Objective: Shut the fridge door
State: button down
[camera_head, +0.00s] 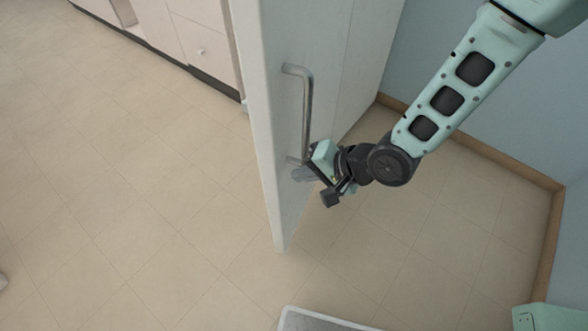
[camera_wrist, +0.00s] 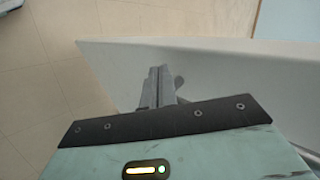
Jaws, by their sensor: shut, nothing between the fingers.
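The fridge door (camera_head: 272,100) stands open in the head view, its edge toward me and its outer face to the right. A grey bar handle (camera_head: 306,105) runs upright on that face. My gripper (camera_head: 300,174) is at the lower end of the handle, close against the door face; I cannot tell whether it touches. In the wrist view the shut fingers (camera_wrist: 158,88) point at the pale door (camera_wrist: 230,70), with nothing held between them. A small grey piece beside the fingertips may be part of the handle. The fridge's inside is hidden.
Pale cabinets (camera_head: 200,40) with drawers stand at the upper left. Blue walls with a wooden skirting (camera_head: 480,150) close off the right side. The tiled floor (camera_head: 130,180) left of the door is clear. A grey-white edged object (camera_head: 320,320) shows at the bottom.

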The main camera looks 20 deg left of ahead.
jog(key=shift+w+a, duration=0.1)
jog(key=shift+a, duration=1.05)
